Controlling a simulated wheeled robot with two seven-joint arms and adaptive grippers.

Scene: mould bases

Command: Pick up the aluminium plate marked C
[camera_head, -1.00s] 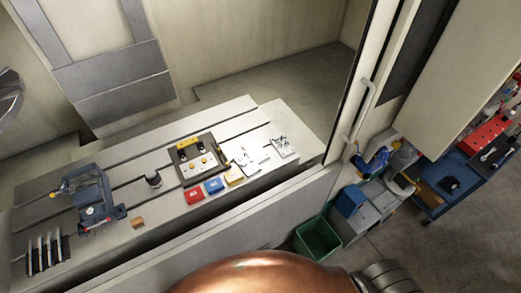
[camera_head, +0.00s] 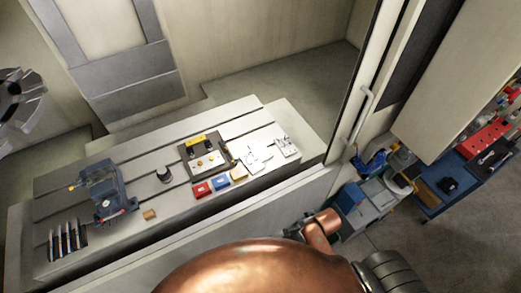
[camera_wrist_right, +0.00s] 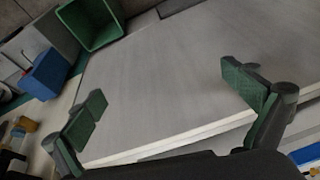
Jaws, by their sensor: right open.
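Pale, flat plates lie at the right end of the machine table: one group (camera_head: 257,157) with dark marks, and another plate (camera_head: 287,145) just right of it. The letters are too small to read, so I cannot tell which is marked C. My right gripper (camera_wrist_right: 168,105) is open and empty in the wrist view, its green-padded fingers wide apart over a grey panel. In the head view it is a small dark shape (camera_head: 299,229) beside my copper arm, in front of the table and apart from the plates. My left gripper is not in view.
A rack (camera_head: 68,240) stands at left. A door frame (camera_head: 365,90) rises at right. A green bin (camera_wrist_right: 95,25) is nearby.

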